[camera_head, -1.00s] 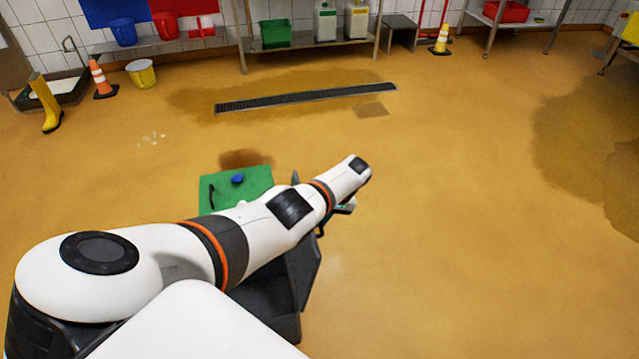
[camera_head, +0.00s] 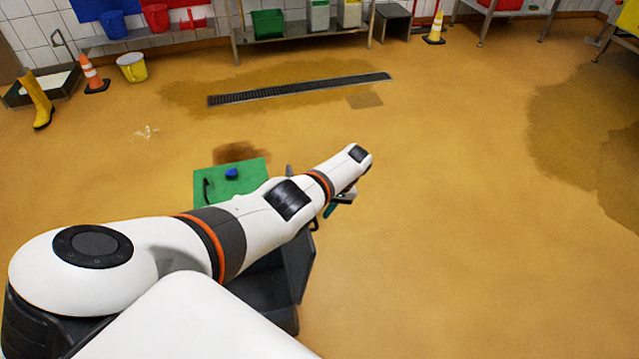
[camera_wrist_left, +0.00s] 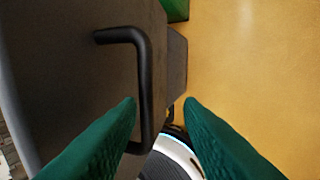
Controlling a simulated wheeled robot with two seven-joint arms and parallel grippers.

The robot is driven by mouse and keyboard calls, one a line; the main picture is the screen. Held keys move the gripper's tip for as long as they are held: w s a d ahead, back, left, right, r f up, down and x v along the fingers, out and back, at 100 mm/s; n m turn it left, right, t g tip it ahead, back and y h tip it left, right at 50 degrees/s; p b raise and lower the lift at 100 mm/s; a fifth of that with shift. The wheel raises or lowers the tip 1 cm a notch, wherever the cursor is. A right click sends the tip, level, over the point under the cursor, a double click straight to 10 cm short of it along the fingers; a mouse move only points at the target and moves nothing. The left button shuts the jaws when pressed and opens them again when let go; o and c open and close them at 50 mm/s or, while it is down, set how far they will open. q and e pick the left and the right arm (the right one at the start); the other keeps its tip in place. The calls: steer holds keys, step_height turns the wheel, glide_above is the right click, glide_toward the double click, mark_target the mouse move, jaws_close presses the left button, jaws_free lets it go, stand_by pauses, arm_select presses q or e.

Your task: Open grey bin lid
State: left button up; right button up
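The dark grey bin (camera_head: 297,262) stands below my left arm in the head view, and the arm hides much of it. In the left wrist view a grey panel, apparently its lid (camera_wrist_left: 85,85), fills the left part and carries a black bar handle (camera_wrist_left: 146,85). My left gripper (camera_head: 338,203) is at the bin's far right side. In the left wrist view its green fingers (camera_wrist_left: 160,101) are apart. The handle's long bar appears between them, closer to the left finger; I cannot tell if they touch. My right gripper is in no view.
A green lid or panel (camera_head: 250,172) with a black handle and a blue object (camera_head: 231,173) lies just beyond the arm. A floor drain (camera_head: 300,89) crosses farther back. Shelves, buckets and cones line the far wall. The floor to the right is clear.

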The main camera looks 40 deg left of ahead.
arm_select(q)
steer(key=p+v, duration=0.1)
steer(key=v, duration=0.9)
steer(key=shift+d+f, duration=0.1)
